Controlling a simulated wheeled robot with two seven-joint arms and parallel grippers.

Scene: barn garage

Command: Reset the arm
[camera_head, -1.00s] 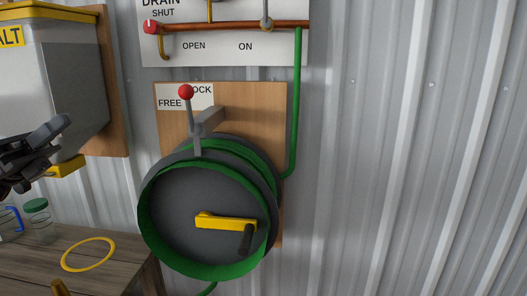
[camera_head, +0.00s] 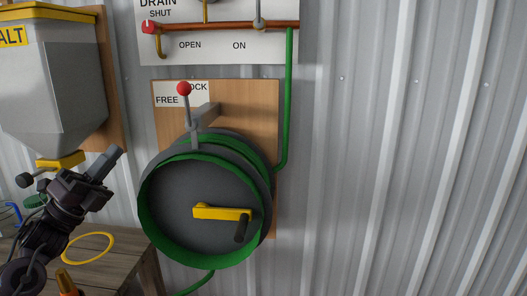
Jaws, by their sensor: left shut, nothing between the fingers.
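My left gripper (camera_head: 108,163) is at the left of the head view. It is shut and empty, its fingers pointing up and to the right. It stands in front of the lower right of the salt hopper and left of the hose reel, apart from the reel as far as I can tell. My left arm comes in from the lower left corner. My right gripper is not in the view.
A green hose reel (camera_head: 175,190) with a yellow crank (camera_head: 222,213) and red-knobbed lever (camera_head: 184,89) hangs on a wooden board. The salt hopper (camera_head: 55,90) has a yellow outlet. A yellow ring (camera_head: 88,248) lies on the wooden table (camera_head: 125,275). The right wall is bare.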

